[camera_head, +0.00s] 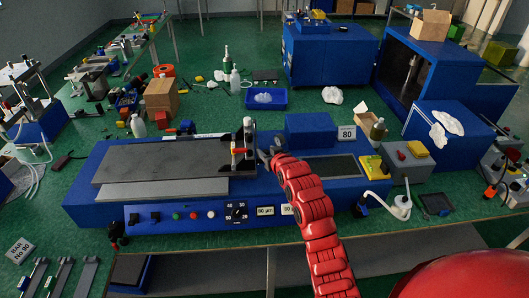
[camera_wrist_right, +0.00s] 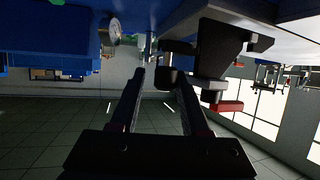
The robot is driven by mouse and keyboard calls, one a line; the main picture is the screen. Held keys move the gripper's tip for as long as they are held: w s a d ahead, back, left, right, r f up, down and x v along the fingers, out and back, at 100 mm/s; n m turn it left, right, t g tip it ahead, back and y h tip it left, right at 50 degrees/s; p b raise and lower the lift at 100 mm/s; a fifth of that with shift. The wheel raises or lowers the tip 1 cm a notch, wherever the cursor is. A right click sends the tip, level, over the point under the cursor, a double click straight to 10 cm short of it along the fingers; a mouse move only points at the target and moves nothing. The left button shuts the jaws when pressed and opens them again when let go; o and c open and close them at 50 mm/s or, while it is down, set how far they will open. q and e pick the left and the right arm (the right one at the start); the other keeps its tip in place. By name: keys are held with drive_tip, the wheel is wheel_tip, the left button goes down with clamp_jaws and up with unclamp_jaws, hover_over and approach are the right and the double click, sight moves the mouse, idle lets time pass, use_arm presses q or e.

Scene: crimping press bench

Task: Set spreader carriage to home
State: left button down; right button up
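The blue coating machine (camera_head: 110,203) stands on the green bench, with a dark flat plate (camera_head: 150,161) on its left. The spreader carriage (camera_head: 247,137) is an upright dark and grey piece across the plate's right end, with a small red part low on it. My right gripper (camera_head: 268,155) is just right of the carriage, at the end of the red arm. In the right wrist view its two dark fingers (camera_wrist_right: 163,75) are apart. A dark knob-like part (camera_wrist_right: 169,76) shows between or just beyond the tips; contact cannot be told. My left gripper is not in view.
A blue block with an "80" label (camera_head: 346,133) stands behind the right of the machine. Knobs and a dial (camera_head: 237,212) line its front.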

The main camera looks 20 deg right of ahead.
drive_tip(key=shift+d, duration=0.1)
drive_tip(key=shift+r, duration=0.1)
idle(0.4)
drive_tip(key=shift+s+r+b, duration=0.2)
drive_tip(key=shift+s+b, duration=0.15)
drive_tip(key=shift+s, duration=0.25)
drive_tip(key=p+v, duration=0.4)
drive_tip(key=v, duration=1.2)
drive_tip(key=shift+p, duration=0.3)
